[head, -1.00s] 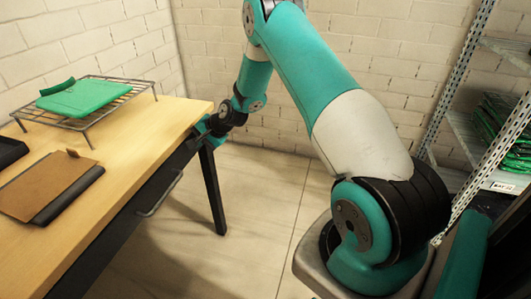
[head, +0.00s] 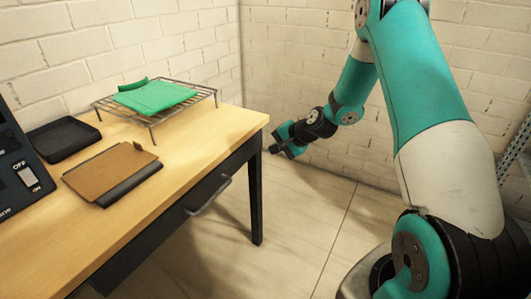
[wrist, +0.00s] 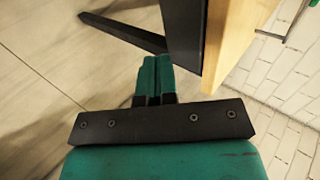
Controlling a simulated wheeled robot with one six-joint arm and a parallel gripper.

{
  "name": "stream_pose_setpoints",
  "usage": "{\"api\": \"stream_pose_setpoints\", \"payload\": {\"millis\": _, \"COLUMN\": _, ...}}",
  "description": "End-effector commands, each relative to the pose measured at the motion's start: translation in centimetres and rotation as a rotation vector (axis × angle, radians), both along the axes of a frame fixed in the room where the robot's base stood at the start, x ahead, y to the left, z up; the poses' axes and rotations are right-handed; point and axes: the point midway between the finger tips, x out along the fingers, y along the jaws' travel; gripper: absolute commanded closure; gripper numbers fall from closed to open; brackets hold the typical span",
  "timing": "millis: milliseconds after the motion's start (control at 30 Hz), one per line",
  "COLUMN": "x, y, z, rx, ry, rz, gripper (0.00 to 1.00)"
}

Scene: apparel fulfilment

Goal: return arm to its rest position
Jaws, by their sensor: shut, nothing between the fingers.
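My gripper (head: 272,149) hangs in the air just past the right end of the wooden table (head: 200,150) in the head view. In the wrist view my gripper (wrist: 156,78) shows its two green fingers together with nothing between them. The table's edge (wrist: 228,45) and dark underside stand just beyond the fingers to the right in that view. My arm bends up from the lower right of the head view, over a high elbow, and down to the gripper.
On the table are a wire rack (head: 203,92) with a folded green garment (head: 155,97), a brown board (head: 110,170) on a dark plate, a black tray (head: 62,138) and a device (head: 15,165) with an OFF/ON switch. A drawer handle (head: 208,196) juts from the front. White brick walls stand behind.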

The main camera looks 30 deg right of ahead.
Motion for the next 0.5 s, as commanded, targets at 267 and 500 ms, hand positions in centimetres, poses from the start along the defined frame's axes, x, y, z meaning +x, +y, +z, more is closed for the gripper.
{"api": "stream_pose_setpoints", "payload": {"millis": 267, "x": -2.0, "y": -0.9, "z": 2.1, "rx": 0.001, "ry": 0.000, "rz": 0.002, "gripper": 1.00}}
{"api": "stream_pose_setpoints", "payload": {"millis": 500, "x": -2.2, "y": -0.5, "z": 2.8, "rx": -0.007, "ry": 0.001, "rz": 0.020, "gripper": 1.00}}
